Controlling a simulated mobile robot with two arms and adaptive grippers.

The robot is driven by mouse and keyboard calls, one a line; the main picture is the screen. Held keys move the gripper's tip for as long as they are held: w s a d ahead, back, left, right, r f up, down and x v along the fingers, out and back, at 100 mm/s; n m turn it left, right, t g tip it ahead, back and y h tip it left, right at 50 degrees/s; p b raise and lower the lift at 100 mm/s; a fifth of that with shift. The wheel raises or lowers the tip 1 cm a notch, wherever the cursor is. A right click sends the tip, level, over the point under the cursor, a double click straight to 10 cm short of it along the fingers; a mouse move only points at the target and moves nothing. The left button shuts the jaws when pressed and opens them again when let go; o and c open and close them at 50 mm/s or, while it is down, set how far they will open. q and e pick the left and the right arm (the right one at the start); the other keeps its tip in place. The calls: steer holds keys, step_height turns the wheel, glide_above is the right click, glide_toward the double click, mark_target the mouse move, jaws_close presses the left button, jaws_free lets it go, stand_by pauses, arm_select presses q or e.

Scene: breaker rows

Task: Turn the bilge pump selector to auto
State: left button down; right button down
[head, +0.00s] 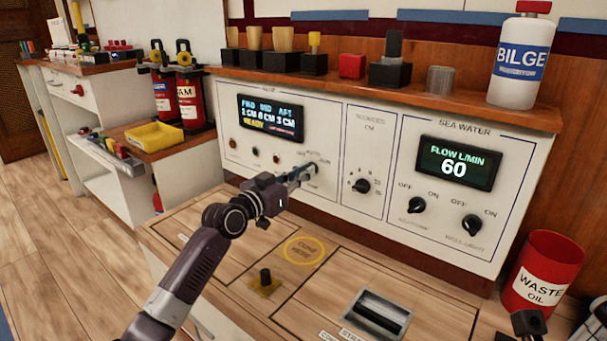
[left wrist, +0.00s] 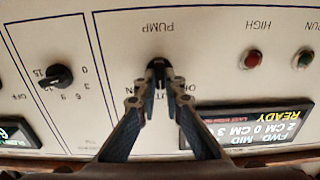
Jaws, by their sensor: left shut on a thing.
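The bilge pump selector is a small black knob (left wrist: 157,66) on the white panel, by the printed word PUMP, which appears upside down in the left wrist view. My left gripper (left wrist: 157,75) is shut on this knob, with a fingertip on each side. In the head view my left gripper (head: 306,174) reaches the panel just right of the lit bilge display (head: 270,118), and its fingers hide the knob there. The position labels around the knob are partly covered by the fingers, so I cannot tell which one it points to.
A dial (head: 360,186) and the sea water switches (head: 416,205) sit to the right on the panel. A shelf above holds a bilge bottle (head: 521,60). Below, the wooden desk has a black knob (head: 265,277) and a recessed handle (head: 378,311). A red waste oil bin (head: 545,270) stands right.

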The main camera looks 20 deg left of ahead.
stand_by(0.3)
arm_select(q)
steer(key=c, duration=2.3)
jaws_free()
steer(key=v, duration=1.2)
